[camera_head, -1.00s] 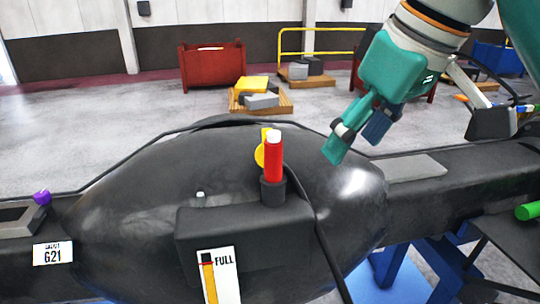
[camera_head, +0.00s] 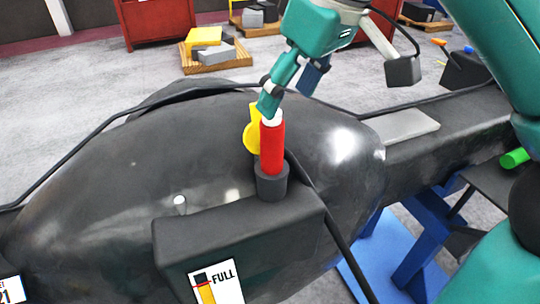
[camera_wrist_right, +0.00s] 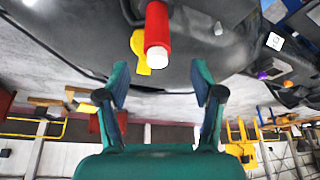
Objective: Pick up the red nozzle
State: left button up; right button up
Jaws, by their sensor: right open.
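The red nozzle (camera_head: 271,148) stands upright with a white tip in a dark round holder (camera_head: 271,183) on the black casting. A yellow piece (camera_head: 252,133) is just behind it. My right gripper (camera_head: 268,108) is open and empty, with its fingertips just beyond and above the nozzle's tip in the head view. In the right wrist view the red nozzle (camera_wrist_right: 157,27) lies ahead of the open right gripper (camera_wrist_right: 160,82), between the lines of its two fingers and apart from them. My left gripper is in neither view.
A dark cable (camera_head: 330,225) runs down beside the holder. A box with a FULL gauge label (camera_head: 217,283) is on the casting's front. A flat grey plate (camera_head: 408,125) lies to the right. A red bin (camera_head: 155,20) and a pallet with blocks (camera_head: 215,58) stand behind on the floor.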

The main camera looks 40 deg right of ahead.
aim_at(277, 119)
jog(key=b+x, duration=0.1)
jog(key=x, duration=0.5)
jog(key=shift+f, duration=0.2)
jog(key=shift+x, duration=2.8)
jog(key=shift+d, duration=0.2)
grip_shut()
